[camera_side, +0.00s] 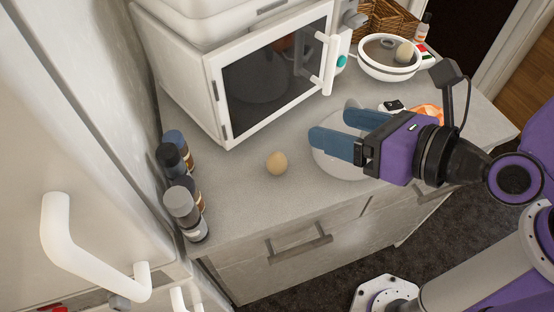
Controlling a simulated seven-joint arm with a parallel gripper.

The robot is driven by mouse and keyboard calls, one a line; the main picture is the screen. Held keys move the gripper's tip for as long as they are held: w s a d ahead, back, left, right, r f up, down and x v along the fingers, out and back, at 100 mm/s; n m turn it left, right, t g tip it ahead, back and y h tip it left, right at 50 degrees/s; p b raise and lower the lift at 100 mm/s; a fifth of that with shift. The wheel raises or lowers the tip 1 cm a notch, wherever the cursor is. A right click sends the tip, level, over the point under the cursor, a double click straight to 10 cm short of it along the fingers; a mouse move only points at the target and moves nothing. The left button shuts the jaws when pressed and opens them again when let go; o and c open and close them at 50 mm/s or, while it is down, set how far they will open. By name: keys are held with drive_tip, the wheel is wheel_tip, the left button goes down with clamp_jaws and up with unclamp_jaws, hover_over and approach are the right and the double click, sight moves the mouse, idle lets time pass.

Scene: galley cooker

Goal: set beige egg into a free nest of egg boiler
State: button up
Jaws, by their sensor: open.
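The beige egg (277,163) lies on the grey counter, in front of the white oven and left of my gripper. My gripper (330,127) is open, with its two blue fingers pointing left toward the egg's side of the counter. It is empty and apart from the egg, over a pale round plate. The egg boiler (388,70) looks to be the white round bowl at the back right, with an egg-like beige thing (405,53) in it. Its nests are too small to make out.
A white oven (268,82) with a glass door stands behind the egg. Several small jars (181,206) stand at the counter's left edge. The pale plate (330,163) lies partly under my gripper. A wicker basket (386,18) and a small bottle (423,27) are at the back right.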

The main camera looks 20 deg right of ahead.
wheel_tip(320, 180, up, 4)
drive_tip(key=m+g+h, duration=0.6)
drive_tip(key=m+g, duration=0.6)
drive_tip(key=m, duration=0.9)
hover_over(277, 155)
wheel_tip(277, 155, down, 16)
drive_tip(key=shift+d, duration=0.1)
drive_tip(key=shift+f, duration=3.15)
drive_tip(key=shift+c, duration=0.3)
drive_tip(key=c, duration=0.7)
